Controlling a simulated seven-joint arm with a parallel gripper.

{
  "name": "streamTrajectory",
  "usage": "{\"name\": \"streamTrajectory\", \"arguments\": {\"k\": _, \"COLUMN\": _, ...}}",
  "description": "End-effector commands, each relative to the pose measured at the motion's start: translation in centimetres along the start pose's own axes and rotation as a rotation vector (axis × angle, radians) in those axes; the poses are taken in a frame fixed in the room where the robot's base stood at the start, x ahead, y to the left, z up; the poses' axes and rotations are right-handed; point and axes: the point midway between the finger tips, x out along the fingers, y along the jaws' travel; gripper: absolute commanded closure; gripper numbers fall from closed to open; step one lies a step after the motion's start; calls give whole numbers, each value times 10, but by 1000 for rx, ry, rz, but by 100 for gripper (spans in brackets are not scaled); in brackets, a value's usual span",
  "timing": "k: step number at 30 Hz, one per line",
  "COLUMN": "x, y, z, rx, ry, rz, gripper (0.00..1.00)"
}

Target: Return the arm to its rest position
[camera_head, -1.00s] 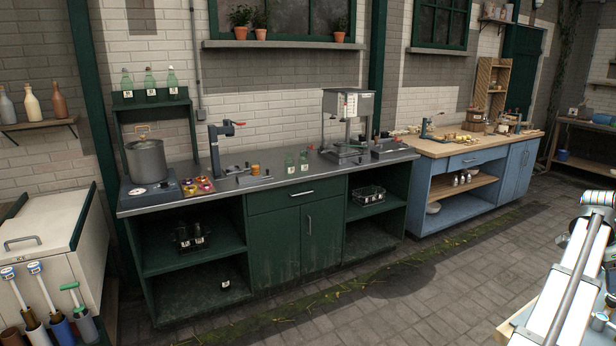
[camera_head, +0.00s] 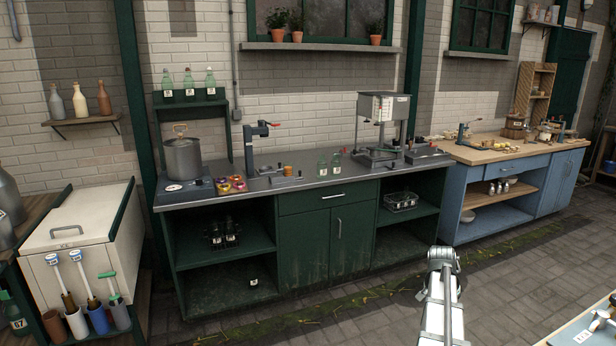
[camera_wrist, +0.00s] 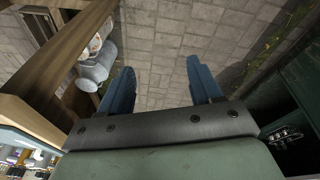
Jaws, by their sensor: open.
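My gripper (camera_wrist: 160,92) shows in the wrist view, with two blue fingers spread apart and nothing between them. It hangs over the grey paving. My arm (camera_head: 442,305) stands at the lower middle right of the head view. The gripper itself does not show in the head view.
A green workbench (camera_head: 310,202) with a pot (camera_head: 183,158) and bottles on it stands at the back. A blue cabinet (camera_head: 525,200) is to its right. A white chest (camera_head: 80,232) stands at the left. The paving (camera_head: 520,255) in front is clear.

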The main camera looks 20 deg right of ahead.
Motion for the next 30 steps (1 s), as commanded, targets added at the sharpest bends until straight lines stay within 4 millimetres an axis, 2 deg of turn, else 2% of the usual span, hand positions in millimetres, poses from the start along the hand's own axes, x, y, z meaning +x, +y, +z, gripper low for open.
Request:
{"name": "streamTrajectory", "arguments": {"k": 1, "x": 5, "y": -18, "z": 21, "rx": -52, "ry": -5, "rz": -10, "gripper": 36}}
{"name": "streamTrajectory", "arguments": {"k": 6, "x": 20, "y": -72, "z": 81, "rx": -219, "ry": -21, "rz": -41, "gripper": 36}}
{"name": "streamTrajectory", "arguments": {"k": 15, "x": 41, "y": -143, "z": 196, "rx": -511, "ry": -47, "rz": -93, "gripper": 36}}
{"name": "streamTrajectory", "arguments": {"k": 22, "x": 54, "y": -178, "z": 289, "rx": -733, "ry": -65, "rz": -131, "gripper": 36}}
{"name": "streamTrajectory", "arguments": {"k": 30, "x": 66, "y": -197, "z": 396, "rx": -983, "ry": -87, "rz": -169, "gripper": 36}}
